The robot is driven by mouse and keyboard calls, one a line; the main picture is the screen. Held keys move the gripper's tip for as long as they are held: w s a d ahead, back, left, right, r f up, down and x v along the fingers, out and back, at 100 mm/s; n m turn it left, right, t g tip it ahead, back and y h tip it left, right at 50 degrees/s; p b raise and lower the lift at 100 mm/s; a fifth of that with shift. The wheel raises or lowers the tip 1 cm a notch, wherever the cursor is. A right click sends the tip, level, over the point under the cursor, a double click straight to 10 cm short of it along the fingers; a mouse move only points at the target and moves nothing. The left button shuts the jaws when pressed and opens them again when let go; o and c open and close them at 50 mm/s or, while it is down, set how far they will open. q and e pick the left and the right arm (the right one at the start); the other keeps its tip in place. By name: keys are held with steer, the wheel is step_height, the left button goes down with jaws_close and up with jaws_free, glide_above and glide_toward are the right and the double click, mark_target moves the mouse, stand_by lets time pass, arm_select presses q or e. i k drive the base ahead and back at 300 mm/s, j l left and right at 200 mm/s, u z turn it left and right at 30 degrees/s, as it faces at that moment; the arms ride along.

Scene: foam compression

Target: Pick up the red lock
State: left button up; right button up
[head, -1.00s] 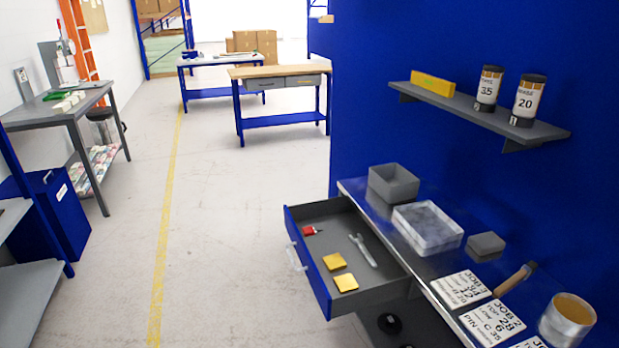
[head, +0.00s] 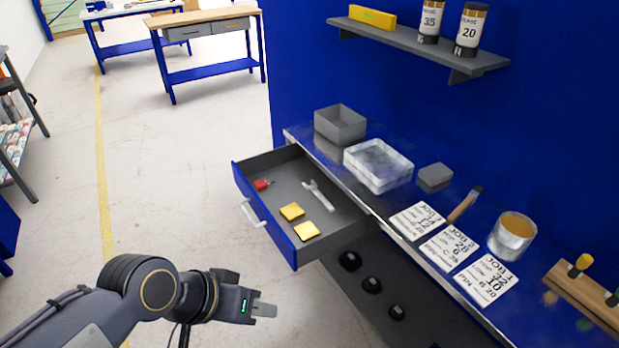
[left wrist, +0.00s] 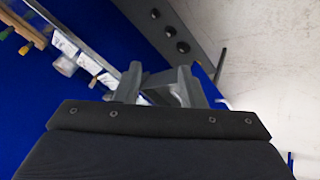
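The red lock (head: 262,184) lies in the far left corner of the open drawer (head: 266,218), seen in the head view. My left gripper (head: 264,309) is in front of the drawer, nearer the camera, well apart from the lock. In the left wrist view its two fingers (left wrist: 158,76) stand apart with nothing between them. The lock cannot be made out in that view. My right gripper is not in view.
On the bench are a grey bin (head: 340,125), a clear tray (head: 378,165), job cards (head: 448,248) and a can (head: 512,236). The floor left of the drawer is clear.

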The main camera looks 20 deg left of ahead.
mark_target(260, 184)
steer(key=i+j+z, duration=0.15)
steer(key=j+z, duration=0.2)
steer(key=j, duration=0.15)
steer(key=j+z, duration=0.35)
steer(key=j, duration=0.15)
steer(key=i+j+z, duration=0.1)
steer(key=j+z, duration=0.2)
steer(key=j, duration=1.55)
steer(key=k+z, duration=0.05)
